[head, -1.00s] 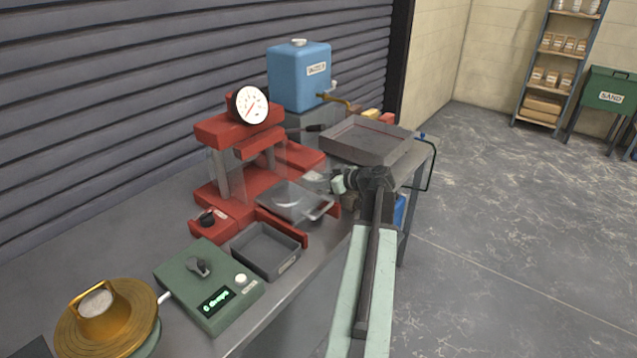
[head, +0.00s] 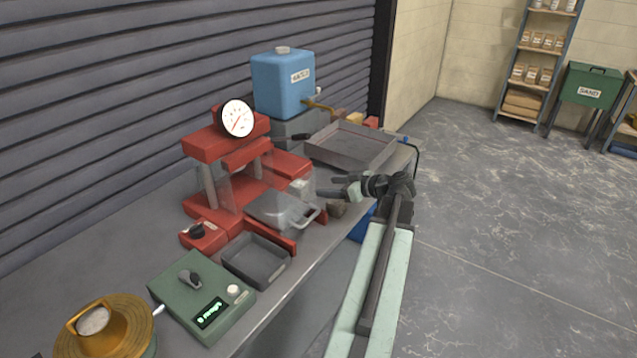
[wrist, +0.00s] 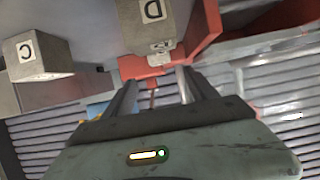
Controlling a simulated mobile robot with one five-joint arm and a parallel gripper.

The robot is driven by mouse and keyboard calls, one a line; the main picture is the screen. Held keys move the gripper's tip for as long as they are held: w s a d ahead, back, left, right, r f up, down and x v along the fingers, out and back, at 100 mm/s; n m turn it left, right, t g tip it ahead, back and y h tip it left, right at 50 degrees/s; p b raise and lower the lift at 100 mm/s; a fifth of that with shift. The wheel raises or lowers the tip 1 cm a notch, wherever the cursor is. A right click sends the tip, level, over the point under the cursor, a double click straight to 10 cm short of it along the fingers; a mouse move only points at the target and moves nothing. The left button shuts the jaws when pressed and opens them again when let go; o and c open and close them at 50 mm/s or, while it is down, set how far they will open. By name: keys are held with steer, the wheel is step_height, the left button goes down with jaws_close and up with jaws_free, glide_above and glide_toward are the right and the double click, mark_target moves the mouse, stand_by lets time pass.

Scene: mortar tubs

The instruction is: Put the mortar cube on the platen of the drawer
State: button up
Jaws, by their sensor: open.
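A mortar cube marked D (wrist: 152,22) is ahead of my fingers in the wrist view, close to red metal. A second cube marked C (wrist: 38,58) is at the left there. In the head view a small pale block (head: 300,187) shows beside the drawer, partly behind a clear guard; its letter cannot be read. The drawer (head: 276,211), with a grey platen and a looped handle, sticks out of the red press. My gripper (head: 326,187) is open and empty, its fingers pointing left just right of the pale block. The wrist view shows the two fingers (wrist: 158,92) apart.
A brownish block (head: 336,209) lies near the bench edge under my gripper. A grey tray (head: 262,279) and a green control box (head: 202,296) stand in front of the press. A larger tray (head: 352,165) and a blue water tank (head: 284,84) are behind.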

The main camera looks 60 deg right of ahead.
steer(key=shift+o, duration=0.3)
steer(key=shift+s+r, duration=0.15)
steer(key=shift+s, duration=0.25)
steer(key=shift+w+r+p, duration=0.15)
steer(key=shift+w+p, duration=0.15)
steer(key=shift+p, duration=0.15)
steer(key=w+g+p, duration=0.6)
steer(key=w+p, duration=0.1)
steer(key=w+d+f+g+p, duration=0.1)
steer(key=w+g+p, duration=0.2)
steer(key=w+p, duration=0.1)
steer(key=shift+w, duration=0.25)
steer(key=b+x, duration=0.3)
steer(key=a+b+x, duration=0.1)
steer(key=x, duration=0.1)
steer(key=shift+f, duration=0.15)
steer(key=shift+s, duration=0.1)
steer(key=shift+c, duration=0.2)
jaws_close()
